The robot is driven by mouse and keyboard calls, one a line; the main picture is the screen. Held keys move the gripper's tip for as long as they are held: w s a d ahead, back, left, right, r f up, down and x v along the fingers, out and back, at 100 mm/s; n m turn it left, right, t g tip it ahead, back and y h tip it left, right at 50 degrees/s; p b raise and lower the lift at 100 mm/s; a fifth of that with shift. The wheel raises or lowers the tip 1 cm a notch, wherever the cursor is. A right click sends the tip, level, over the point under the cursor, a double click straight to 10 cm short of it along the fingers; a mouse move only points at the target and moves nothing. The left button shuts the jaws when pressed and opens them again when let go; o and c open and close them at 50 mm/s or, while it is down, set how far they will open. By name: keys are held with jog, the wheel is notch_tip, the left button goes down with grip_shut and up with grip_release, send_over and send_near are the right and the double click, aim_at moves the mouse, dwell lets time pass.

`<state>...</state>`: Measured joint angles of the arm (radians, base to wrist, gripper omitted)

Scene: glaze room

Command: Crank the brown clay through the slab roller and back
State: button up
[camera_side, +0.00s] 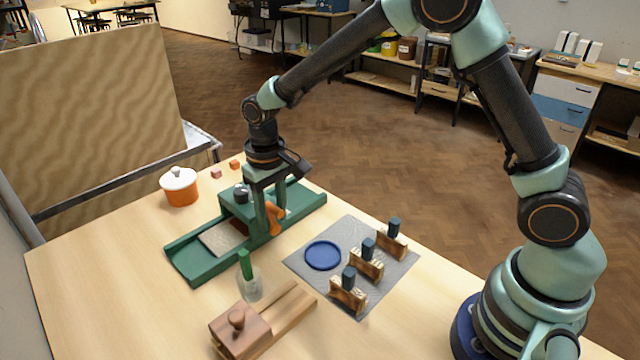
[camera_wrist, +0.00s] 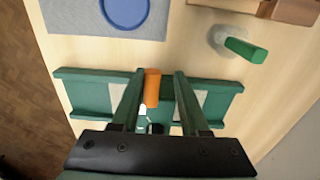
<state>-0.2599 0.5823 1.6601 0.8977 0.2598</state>
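The green slab roller (camera_side: 192,262) lies on the table, with a flat pale brown slab of clay (camera_side: 222,239) on its bed at the left of the roller housing. Its orange crank handle (camera_side: 275,217) is on the near side. My gripper (camera_side: 270,214) points down over the crank. In the wrist view the orange handle (camera_wrist: 152,86) stands between my two spread fingers (camera_wrist: 160,74), closer to the left one, with a clear gap to the right one. Pale patches show on the bed (camera_wrist: 232,103) on both sides of my fingers. My gripper and arm hide part of the housing.
A grey mat (camera_side: 312,281) holds a blue disc (camera_side: 323,255) and several wooden stamps (camera_side: 347,293). An orange pot with a white lid (camera_side: 180,190) stands behind left.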

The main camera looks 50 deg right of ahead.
jog(key=shift+a+f, duration=0.1)
jog(key=shift+a, duration=0.05)
jog(key=shift+a+f, duration=0.25)
jog(key=shift+a, duration=0.35)
jog(key=shift+a+f, duration=0.2)
jog(key=shift+a, duration=0.4)
jog(key=shift+a+f, duration=0.9)
jog(key=shift+a, duration=0.05)
jog(key=shift+d+r, duration=0.1)
jog(key=shift+d, duration=0.05)
jog(key=shift+d+r, duration=0.3)
jog(key=shift+d, duration=0.3)
jog(key=shift+d+r, duration=0.25)
jog(key=shift+d, duration=0.35)
jog(key=shift+d+r, duration=0.3)
jog(key=shift+d, duration=0.3)
